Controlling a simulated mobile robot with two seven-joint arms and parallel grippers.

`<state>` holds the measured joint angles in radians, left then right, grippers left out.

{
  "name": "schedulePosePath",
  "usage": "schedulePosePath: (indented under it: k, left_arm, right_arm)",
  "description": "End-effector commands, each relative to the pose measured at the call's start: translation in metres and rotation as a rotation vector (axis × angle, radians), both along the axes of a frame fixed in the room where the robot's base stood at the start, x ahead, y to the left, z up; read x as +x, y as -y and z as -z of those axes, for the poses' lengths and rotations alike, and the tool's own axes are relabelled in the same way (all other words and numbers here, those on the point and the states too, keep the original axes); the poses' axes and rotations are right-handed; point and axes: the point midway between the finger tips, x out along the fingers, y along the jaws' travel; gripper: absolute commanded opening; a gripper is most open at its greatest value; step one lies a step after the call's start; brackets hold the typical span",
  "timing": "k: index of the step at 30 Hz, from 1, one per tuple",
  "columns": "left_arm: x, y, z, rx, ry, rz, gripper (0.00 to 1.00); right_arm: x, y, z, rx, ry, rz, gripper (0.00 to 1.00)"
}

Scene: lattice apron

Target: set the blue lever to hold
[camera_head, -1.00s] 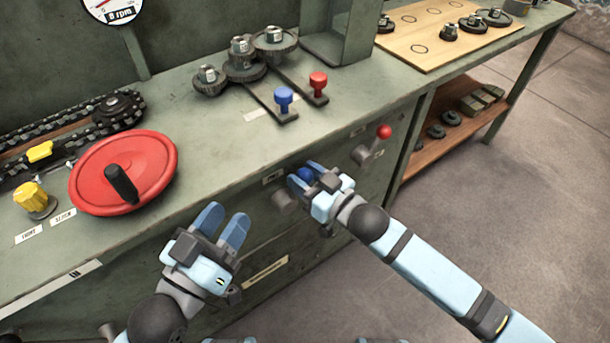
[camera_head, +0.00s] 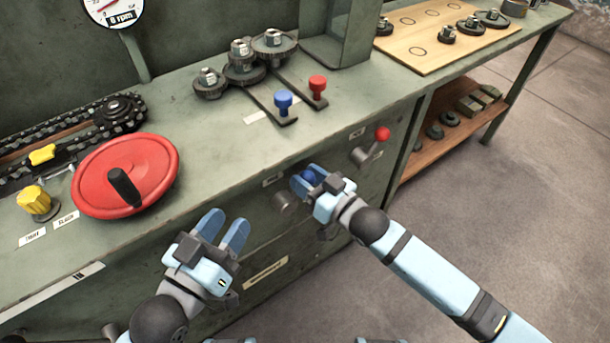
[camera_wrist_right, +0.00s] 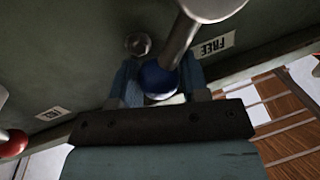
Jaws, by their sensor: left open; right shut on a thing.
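The blue lever is on the front face of the green bench, and its ball knob (camera_head: 308,177) sits between the fingers of my right gripper (camera_head: 308,181). In the right wrist view the blue ball (camera_wrist_right: 157,80) shows between the two fingers, with its metal shaft (camera_wrist_right: 180,42) running to a round hub. A label reading FREE (camera_wrist_right: 213,47) lies beside the hub. No hold label can be read. My right gripper is shut on the knob. My left gripper (camera_head: 222,230) is open and empty in front of the bench, left of the lever.
A red-knobbed lever (camera_head: 382,134) is on the bench front to the right. On the bench top are a blue knob (camera_head: 283,99), a red knob (camera_head: 318,84), gears, a red handwheel (camera_head: 125,174) and a yellow knob (camera_head: 36,201). Open floor lies right of the bench.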

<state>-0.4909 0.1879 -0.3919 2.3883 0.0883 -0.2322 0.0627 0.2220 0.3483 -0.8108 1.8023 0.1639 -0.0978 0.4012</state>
Motion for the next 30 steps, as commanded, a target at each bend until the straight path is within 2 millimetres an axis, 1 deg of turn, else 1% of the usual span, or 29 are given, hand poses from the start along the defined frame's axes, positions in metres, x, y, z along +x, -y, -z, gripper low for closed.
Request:
schedulePosePath:
  k: [1,4,10,16,21,30]
  left_arm:
    - [0.001,-0.002,0.000,0.011,-0.014,-0.005,0.43]
    - [0.001,-0.007,0.007,0.036,-0.054,-0.020,0.43]
    - [-0.002,-0.012,0.033,0.077,-0.140,-0.036,0.43]
    - [-0.004,-0.015,0.040,0.088,-0.158,-0.042,0.43]
    - [-0.004,-0.012,0.037,0.074,-0.138,-0.035,0.43]
    - [0.000,-0.003,0.012,0.015,-0.033,-0.012,0.43]
  right_arm:
    - [0.002,0.005,0.005,0.015,-0.025,0.005,0.00]
    - [0.005,0.008,0.011,0.081,-0.075,0.006,0.00]
    - [0.009,0.016,0.025,0.233,-0.187,0.007,0.00]
    - [0.013,0.020,0.040,0.388,-0.298,0.007,0.00]
    - [0.014,0.023,0.054,0.518,-0.392,0.006,0.00]
    - [0.013,0.022,0.076,0.731,-0.548,0.006,0.00]
